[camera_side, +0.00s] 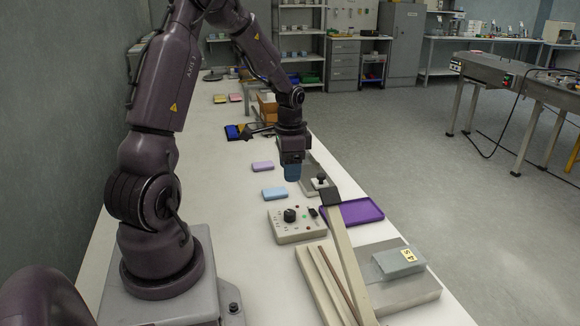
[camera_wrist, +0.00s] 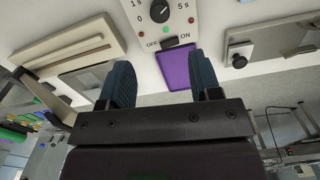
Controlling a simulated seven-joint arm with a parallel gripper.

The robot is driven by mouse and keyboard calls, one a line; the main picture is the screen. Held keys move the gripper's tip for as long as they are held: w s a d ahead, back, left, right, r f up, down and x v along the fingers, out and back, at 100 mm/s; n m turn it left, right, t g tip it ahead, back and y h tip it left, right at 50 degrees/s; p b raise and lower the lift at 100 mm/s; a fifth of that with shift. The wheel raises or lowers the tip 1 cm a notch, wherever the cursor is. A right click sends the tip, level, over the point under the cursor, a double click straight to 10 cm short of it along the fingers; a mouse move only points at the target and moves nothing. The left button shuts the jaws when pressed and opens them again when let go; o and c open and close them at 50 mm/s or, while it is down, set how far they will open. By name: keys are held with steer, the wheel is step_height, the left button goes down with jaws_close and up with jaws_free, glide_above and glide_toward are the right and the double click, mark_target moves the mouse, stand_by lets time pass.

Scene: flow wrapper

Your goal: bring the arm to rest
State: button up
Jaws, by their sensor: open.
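My gripper (camera_side: 292,173) hangs over the bench in the side view, fingers pointing down, above the table between the light blue block and the grey sealer part. In the wrist view its two blue fingers (camera_wrist: 160,82) stand apart with nothing between them, so it is open and empty. My arm reaches out from its base at the left of the bench. A control box (camera_side: 296,224) with a black knob stands in front of the gripper; it also shows in the wrist view (camera_wrist: 186,14). A purple tray (camera_side: 350,213) lies right of the box and shows between the fingers (camera_wrist: 176,72).
A light blue block (camera_side: 274,193) and a lilac block (camera_side: 262,166) lie on the white bench. A long beige bar (camera_side: 346,255) slants over the near end, beside a grey block (camera_side: 399,262) on a plate. Boxes and dark bins stand farther back.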

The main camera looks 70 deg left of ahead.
stand_by(0.4)
steer(key=s+d+r+t, duration=0.2)
steer(key=s+d+r, duration=0.2)
steer(key=d+r, duration=0.5)
steer(key=s+d+r+n+t, duration=0.1)
steer(key=s+d+r+t, duration=0.2)
steer(key=d+r, duration=0.7)
steer(key=s+d, duration=0.1)
steer(key=d, duration=0.5)
steer(key=shift+t, duration=0.3)
